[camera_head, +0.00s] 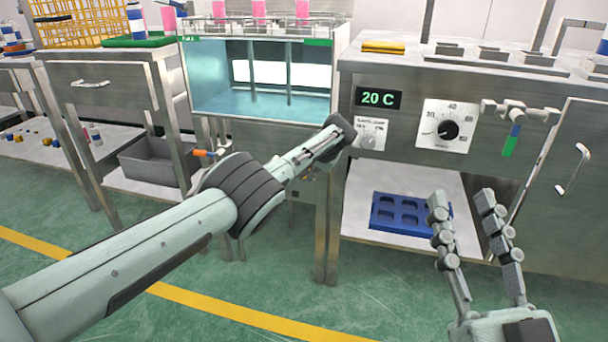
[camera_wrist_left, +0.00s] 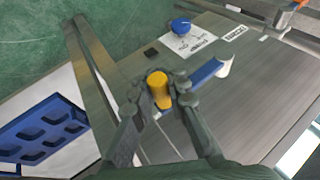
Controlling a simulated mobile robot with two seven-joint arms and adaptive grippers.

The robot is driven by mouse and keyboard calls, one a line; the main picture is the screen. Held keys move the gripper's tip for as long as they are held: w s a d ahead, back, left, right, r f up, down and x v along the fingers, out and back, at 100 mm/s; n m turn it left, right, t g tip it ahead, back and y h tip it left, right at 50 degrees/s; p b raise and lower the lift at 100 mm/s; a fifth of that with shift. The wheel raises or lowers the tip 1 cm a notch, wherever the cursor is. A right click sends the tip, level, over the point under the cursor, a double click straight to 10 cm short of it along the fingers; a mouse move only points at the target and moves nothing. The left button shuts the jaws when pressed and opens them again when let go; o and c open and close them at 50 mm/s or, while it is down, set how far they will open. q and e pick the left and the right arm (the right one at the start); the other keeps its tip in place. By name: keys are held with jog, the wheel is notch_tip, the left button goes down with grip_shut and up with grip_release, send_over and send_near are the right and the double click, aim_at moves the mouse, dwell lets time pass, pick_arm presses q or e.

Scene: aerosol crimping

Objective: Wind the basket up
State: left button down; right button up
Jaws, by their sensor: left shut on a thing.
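A basket-like rack (camera_head: 265,25) holding pink cans (camera_head: 259,9) shows at the top of the water tank (camera_head: 262,103). My left gripper (camera_head: 338,135) is at the tank's front right edge. In the left wrist view its fingers are shut around a yellow grip (camera_wrist_left: 158,88), beside a blue bar (camera_wrist_left: 206,71) that ends in a pale piece (camera_wrist_left: 226,64). In the head view the gripper hides the grip. My right gripper (camera_head: 461,200) is open and empty, in front of the right bench.
A blue tray (camera_head: 382,214) with recesses lies on the lower shelf at right. The right bench carries a 20 C display (camera_head: 378,98) and a dial (camera_head: 447,129). An orange-handled valve (camera_head: 203,153) sits left below the tank. A grey bin (camera_head: 158,160) stands on the left shelf.

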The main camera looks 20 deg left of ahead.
pick_arm(q)
jog(key=shift+s+d+f, duration=0.15)
jog(key=shift+d+f, duration=0.15)
jog(key=shift+d, duration=0.15)
jog(key=c, duration=1.5)
grip_release()
jog(key=shift+o, duration=0.2)
jog(key=shift+a+r, duration=0.15)
jog(key=v, duration=1.2)
